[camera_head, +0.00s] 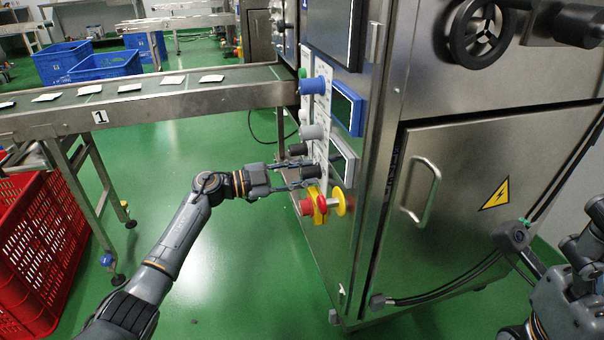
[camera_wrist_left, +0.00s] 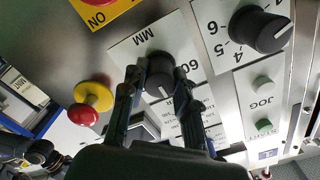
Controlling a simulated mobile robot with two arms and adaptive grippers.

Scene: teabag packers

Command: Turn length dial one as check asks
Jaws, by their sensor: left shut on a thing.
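The length dial, a dark round knob (camera_wrist_left: 160,75), sits on a white plate marked "MM" and "60" in the left wrist view. In the head view the same dial (camera_head: 311,172) is on the machine's side panel. My left gripper (camera_wrist_left: 156,88) has one finger on each side of the knob and is shut on it. In the head view my left gripper (camera_head: 297,176) reaches the panel from the left. The dial's pointer setting is hard to read. My right arm shows at the right edge, but its jaws do not show.
A red and yellow stop button (camera_head: 309,206) sits just below the dial. Conveyor one (camera_head: 160,105) runs in from the left. A red crate (camera_head: 38,250) stands on the floor.

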